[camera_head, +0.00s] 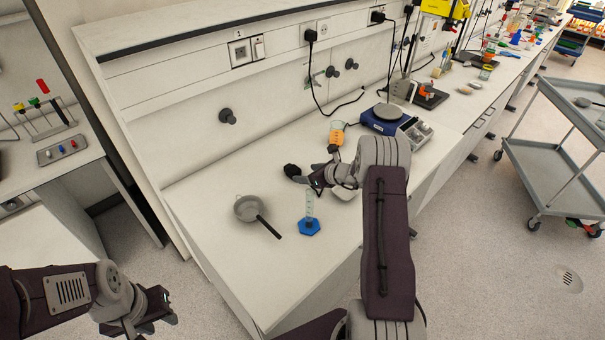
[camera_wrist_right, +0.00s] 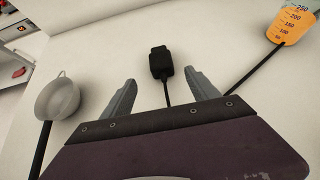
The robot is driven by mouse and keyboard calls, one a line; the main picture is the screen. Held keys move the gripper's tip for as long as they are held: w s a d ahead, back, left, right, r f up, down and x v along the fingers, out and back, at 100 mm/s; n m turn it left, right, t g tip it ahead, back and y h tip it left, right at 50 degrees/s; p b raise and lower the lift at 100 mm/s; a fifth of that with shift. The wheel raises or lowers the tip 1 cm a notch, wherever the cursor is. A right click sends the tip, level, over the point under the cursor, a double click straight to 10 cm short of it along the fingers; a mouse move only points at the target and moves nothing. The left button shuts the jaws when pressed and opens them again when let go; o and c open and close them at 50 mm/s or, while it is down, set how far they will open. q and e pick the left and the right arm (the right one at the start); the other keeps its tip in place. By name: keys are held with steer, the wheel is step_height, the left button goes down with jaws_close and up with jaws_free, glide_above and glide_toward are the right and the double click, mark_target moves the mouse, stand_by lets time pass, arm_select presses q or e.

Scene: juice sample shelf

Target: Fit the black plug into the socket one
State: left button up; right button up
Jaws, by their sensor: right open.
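The black plug (camera_head: 292,170) lies on the white bench top, left of my right gripper (camera_head: 307,180). In the right wrist view the plug (camera_wrist_right: 160,63) sits just beyond and between the open fingers of my right gripper (camera_wrist_right: 162,88), with its cord running back between them. The fingers do not touch it. Socket one (camera_head: 240,52), under a small number 1, is on the back panel with nothing in it. My left gripper (camera_head: 162,308) hangs at the lower left, off the bench and empty; its finger gap is unclear.
A grey bowl with a black handle (camera_head: 249,208) and a blue-based cylinder (camera_head: 309,226) stand nearby. An orange beaker (camera_head: 336,138) and a blue device (camera_head: 383,119) are beyond. Another black plug (camera_head: 310,36) sits in the panel.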

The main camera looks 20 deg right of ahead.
mark_target(298, 173)
steer(key=x, duration=0.2)
steer(key=b+x, duration=0.1)
steer(key=x, duration=0.1)
steer(key=b+x, duration=0.1)
steer(key=x, duration=0.1)
steer(key=shift+w+d+f, duration=0.15)
steer(key=shift+w+f, duration=0.05)
steer(key=shift+f, duration=0.25)
steer(key=shift+w+a, duration=0.25)
steer(key=shift+w, duration=0.1)
steer(key=shift+d, duration=0.1)
steer(key=shift+c, duration=0.3)
jaws_close()
steer(key=shift+r+p, duration=1.4)
steer(key=shift+r, duration=1.15)
steer(key=shift+f, duration=0.1)
